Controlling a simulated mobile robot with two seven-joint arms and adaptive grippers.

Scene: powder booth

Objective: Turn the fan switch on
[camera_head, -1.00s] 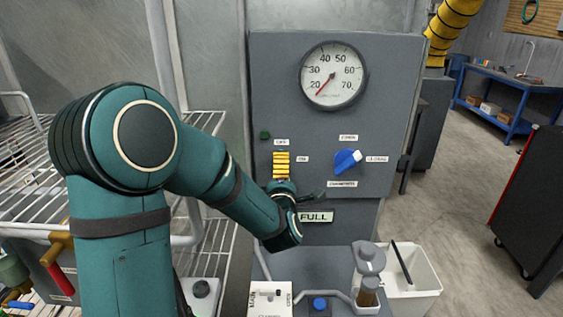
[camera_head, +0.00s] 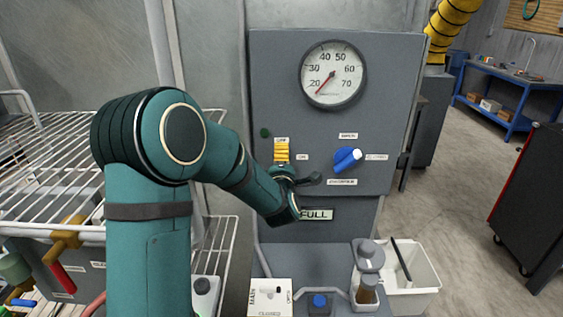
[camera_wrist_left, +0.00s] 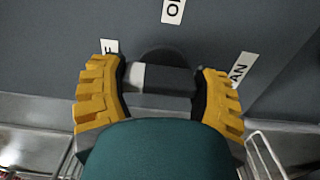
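The fan switch (camera_wrist_left: 165,80) is a dark handle with a white mark at its left end, on a round dark base in the left wrist view. My left gripper (camera_wrist_left: 160,90) has its yellow, black-padded fingers wide apart, one at each end of the handle. Whether the pads touch it cannot be made out. A label ending in F is partly behind the left finger, an ON label is above, and a FAN label is by the right finger. In the head view my left gripper (camera_head: 281,152) hides the switch on the grey panel (camera_head: 400,85). My right gripper is not in view.
A round gauge (camera_head: 333,75) sits high on the panel. A blue knob (camera_head: 347,159) is right of my left gripper. A FULL label (camera_head: 315,215) is below. A white switch box (camera_head: 270,297) and white bin (camera_head: 415,275) stand below the panel. A wire rack (camera_head: 50,150) is at left.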

